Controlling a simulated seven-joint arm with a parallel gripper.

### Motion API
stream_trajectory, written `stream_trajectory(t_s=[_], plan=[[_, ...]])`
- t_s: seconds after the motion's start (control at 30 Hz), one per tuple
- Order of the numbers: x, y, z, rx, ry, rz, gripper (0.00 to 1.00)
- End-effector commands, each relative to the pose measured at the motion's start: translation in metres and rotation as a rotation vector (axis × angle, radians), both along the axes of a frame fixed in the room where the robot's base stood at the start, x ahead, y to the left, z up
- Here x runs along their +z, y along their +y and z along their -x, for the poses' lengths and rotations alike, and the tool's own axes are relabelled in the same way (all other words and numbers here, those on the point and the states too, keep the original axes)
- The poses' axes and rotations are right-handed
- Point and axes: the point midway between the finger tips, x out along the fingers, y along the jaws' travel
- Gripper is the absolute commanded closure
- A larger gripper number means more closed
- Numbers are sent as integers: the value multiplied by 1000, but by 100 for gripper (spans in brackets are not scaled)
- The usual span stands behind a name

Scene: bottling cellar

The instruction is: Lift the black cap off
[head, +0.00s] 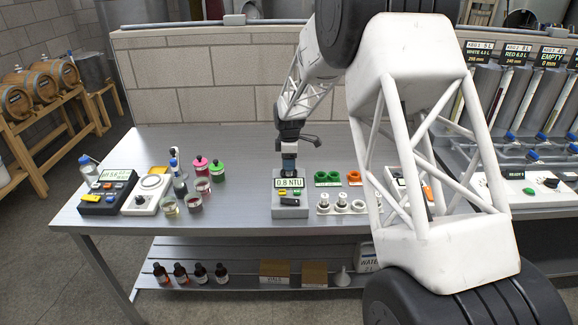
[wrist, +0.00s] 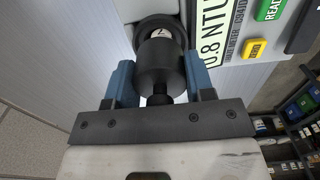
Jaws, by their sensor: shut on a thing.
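The black cap (wrist: 160,65), a dark cylinder with a narrow neck, is between the two blue fingers of my gripper (wrist: 158,76). My gripper is shut on it. Past the cap shows a dark round well (wrist: 144,25) in the grey turbidity meter (wrist: 232,54), with a white piece marked 7 inside. The cap seems clear of the well, though the gap is hard to judge. In the head view my gripper (head: 289,166) points down just over the meter (head: 290,203), which reads 0.8 NTU.
Right of the meter stand white-capped vials (head: 323,201) and green and orange rings (head: 354,177). To the left are a pH meter (head: 105,193), a white stirrer (head: 147,195) and small beakers (head: 170,207). My arm hides part of the bench's right side.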

Motion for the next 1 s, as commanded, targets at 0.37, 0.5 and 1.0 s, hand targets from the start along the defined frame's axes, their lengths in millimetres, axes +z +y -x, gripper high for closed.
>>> stream_trajectory(t_s=[0.37,0.5,1.0], plan=[[14,-7,39,0,1,0,77],[16,-11,60,0,-1,0,77],[23,-24,132,0,-1,0,77]])
